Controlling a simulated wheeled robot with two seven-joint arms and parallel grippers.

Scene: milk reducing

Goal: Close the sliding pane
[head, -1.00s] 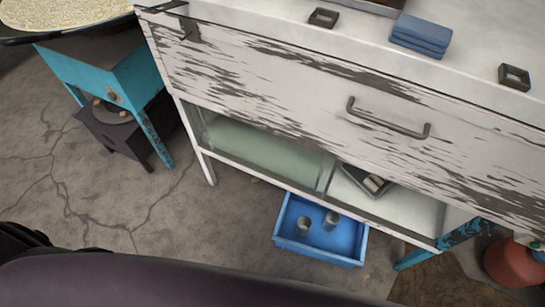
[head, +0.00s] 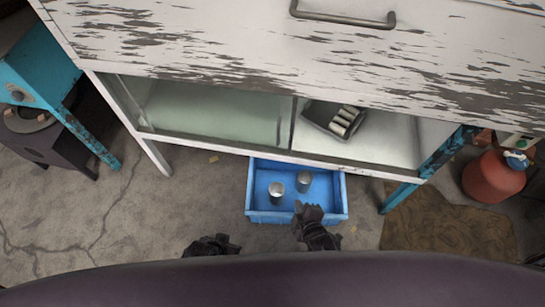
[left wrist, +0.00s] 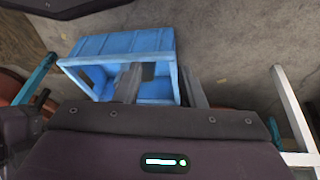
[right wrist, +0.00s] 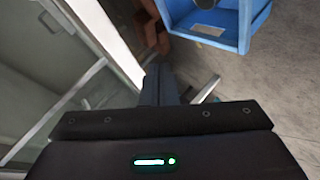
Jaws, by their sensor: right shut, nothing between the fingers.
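The sliding pane (head: 215,112) is a greenish glass panel with a thin grey edge strip at its right side. It stands across the left part of the low compartment in the white, peeling cabinet (head: 250,45); the right part is open. My right gripper (head: 299,207) is shut and empty, in front of the cabinet and over the blue crate's front edge in the head view. In the right wrist view, its fingers (right wrist: 160,84) are together, with glass and a frame to the left. My left gripper (head: 220,240) is lower left; its fingers (left wrist: 162,82) are apart and empty.
A blue crate (head: 338,192) with two metal cups sits on the floor below the compartment. A grey tray (head: 312,118) of pale cylinders lies in the open right part. A red gas bottle (head: 493,178) stands at right. Bare floor lies at left.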

